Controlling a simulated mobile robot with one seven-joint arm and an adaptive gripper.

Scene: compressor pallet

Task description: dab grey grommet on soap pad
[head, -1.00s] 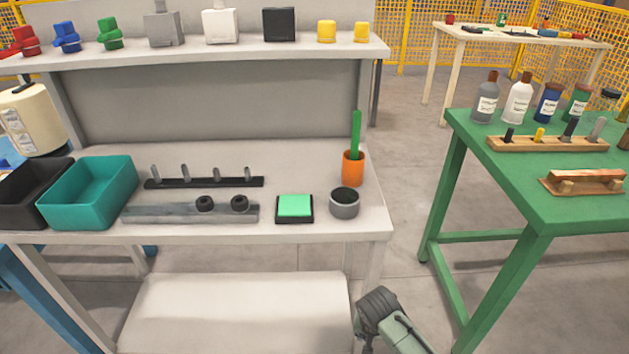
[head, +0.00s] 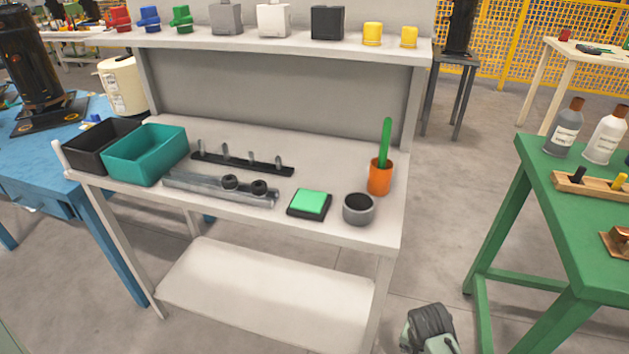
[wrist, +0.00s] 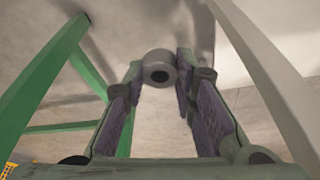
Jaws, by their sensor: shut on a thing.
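A grey grommet (wrist: 158,57), a short ring with a dark hole, is between the fingertips of my gripper (wrist: 159,75) in the wrist view. My gripper is shut on it, above the floor and apart from the tables. In the head view only part of my arm shows at the bottom edge; the grommet is not visible there. The soap pad (head: 311,202), a bright green square in a black tray, lies near the front edge of the white bench (head: 240,222).
A grey cup (head: 358,210) and an orange cup (head: 380,178) with a green stick stand right of the pad. A grey rail (head: 205,190) with two black rings lies left of it. A green table (head: 570,220) stands right; clear floor lies between.

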